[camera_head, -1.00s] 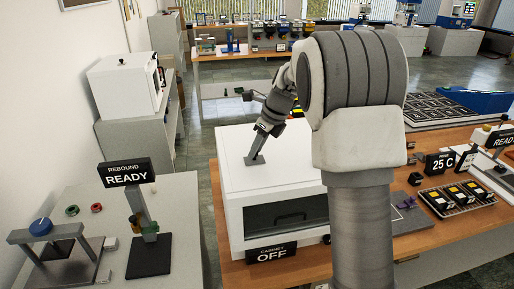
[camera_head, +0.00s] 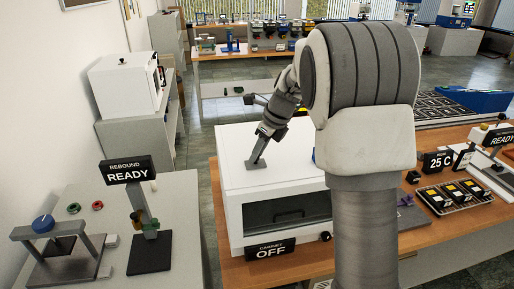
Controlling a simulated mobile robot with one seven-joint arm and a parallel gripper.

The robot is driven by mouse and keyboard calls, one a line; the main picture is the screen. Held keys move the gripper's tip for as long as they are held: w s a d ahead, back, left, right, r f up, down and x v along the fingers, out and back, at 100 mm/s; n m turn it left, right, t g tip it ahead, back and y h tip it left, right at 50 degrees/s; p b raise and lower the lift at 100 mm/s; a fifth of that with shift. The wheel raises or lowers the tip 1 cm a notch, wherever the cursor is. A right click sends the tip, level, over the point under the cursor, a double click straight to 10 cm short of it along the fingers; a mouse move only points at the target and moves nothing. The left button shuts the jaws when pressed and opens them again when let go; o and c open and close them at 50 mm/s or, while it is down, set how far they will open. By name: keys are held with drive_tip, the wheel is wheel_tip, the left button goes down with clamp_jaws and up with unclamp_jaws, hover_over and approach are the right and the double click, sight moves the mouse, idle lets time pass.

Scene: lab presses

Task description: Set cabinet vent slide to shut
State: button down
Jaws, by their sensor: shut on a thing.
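The white cabinet (camera_head: 236,203) stands on the wooden bench with a dark front window (camera_head: 287,211) and a sign (camera_head: 270,250) reading "CABINET OFF". A small grey vent slide (camera_head: 255,165) lies on the left part of the cabinet's top. My gripper (camera_head: 259,155) reaches down onto it from above and is shut on it. The fingertips are small in this view, and the slide's exact position along its track cannot be told. My arm hides the right part of the cabinet's top.
A "REBOUND READY" stand (camera_head: 151,225) and a blue-knobbed fixture (camera_head: 62,245) are on the left grey table. A "25 C" display (camera_head: 437,161) and a rack of yellow-and-black blocks (camera_head: 455,196) sit to the right. A blue item shows partly behind my arm.

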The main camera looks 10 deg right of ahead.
drive_tip(key=shift+s+r, duration=0.1)
drive_tip(key=shift+s, duration=1)
drive_tip(key=c, duration=0.7)
unclamp_jaws()
drive_tip(key=shift+s, duration=0.2)
drive_tip(key=shift+o, duration=0.2)
drive_tip(key=shift+w, duration=0.1)
drive_tip(key=shift+r, duration=0.2)
drive_tip(key=v, duration=1.7)
drive_tip(key=shift+f, duration=0.1)
